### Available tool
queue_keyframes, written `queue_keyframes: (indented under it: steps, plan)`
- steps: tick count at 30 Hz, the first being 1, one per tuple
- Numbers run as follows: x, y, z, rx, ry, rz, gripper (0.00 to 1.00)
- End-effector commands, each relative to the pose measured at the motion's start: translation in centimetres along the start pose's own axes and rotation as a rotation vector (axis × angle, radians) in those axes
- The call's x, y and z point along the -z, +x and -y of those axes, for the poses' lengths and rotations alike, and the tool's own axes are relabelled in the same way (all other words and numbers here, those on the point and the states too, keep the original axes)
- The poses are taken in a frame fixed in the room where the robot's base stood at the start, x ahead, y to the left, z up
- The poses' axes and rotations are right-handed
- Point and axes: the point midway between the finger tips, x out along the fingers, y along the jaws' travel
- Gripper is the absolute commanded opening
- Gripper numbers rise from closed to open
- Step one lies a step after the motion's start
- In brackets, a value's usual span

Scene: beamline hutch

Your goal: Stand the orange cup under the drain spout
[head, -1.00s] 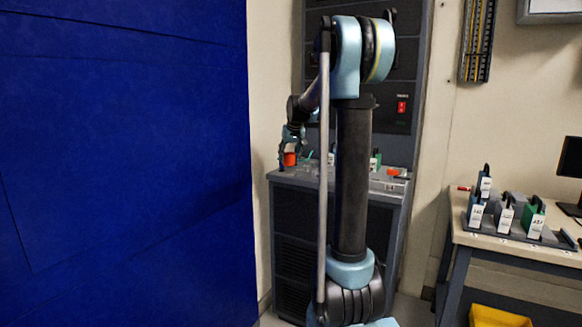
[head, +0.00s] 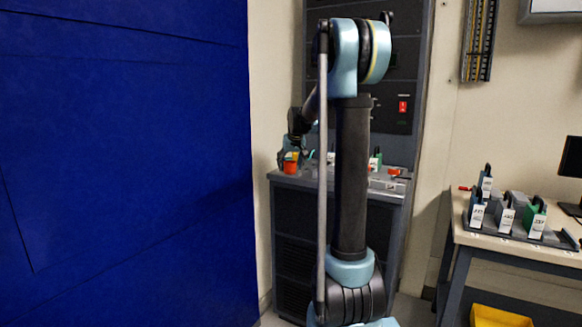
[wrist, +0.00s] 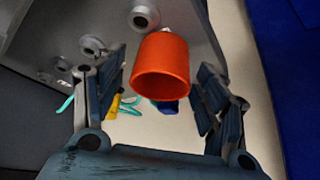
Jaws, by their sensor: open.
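The orange cup (head: 291,167) is at the left front of the grey cabinet's top (head: 335,182). In the wrist view the cup (wrist: 162,62) is between my gripper's two spread fingers, with its dark open mouth towards the camera. Gaps show on both sides of it. My gripper (head: 288,157) is open at the cup; it also shows in the wrist view (wrist: 162,78). A round grey fitting (wrist: 143,16) is close beyond the cup's far end. I cannot tell whether it is the drain spout, or whether the cup rests on the surface.
Several small items stand on the cabinet top, including a red one (head: 394,171). The wrist view shows a yellow item (wrist: 114,105) and a blue item (wrist: 168,107) beyond the cup. A blue wall panel (head: 125,160) fills the left. A bench (head: 500,241) with labelled blocks is at right.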

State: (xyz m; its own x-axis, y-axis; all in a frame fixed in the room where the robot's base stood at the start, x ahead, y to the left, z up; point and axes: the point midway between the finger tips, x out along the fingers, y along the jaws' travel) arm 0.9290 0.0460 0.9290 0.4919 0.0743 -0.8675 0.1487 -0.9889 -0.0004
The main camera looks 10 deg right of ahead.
Motion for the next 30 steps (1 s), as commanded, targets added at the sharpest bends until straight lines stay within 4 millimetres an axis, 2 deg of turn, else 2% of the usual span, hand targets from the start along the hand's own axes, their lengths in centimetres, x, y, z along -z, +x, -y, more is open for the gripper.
queue_keyframes:
  steps: [8,11,21,27,30]
  plan:
    - [0.1,-1.0,0.0,0.0,0.001,0.0,0.66]
    - [0.0,-2.4,-0.1,0.0,0.001,0.0,0.66]
    - [0.0,-8.7,-0.1,-0.001,0.001,0.0,0.66]
    - [0.1,-11.3,-0.1,-0.001,0.001,0.0,0.66]
    - [0.1,-11.9,-0.1,-0.001,0.001,0.0,0.66]
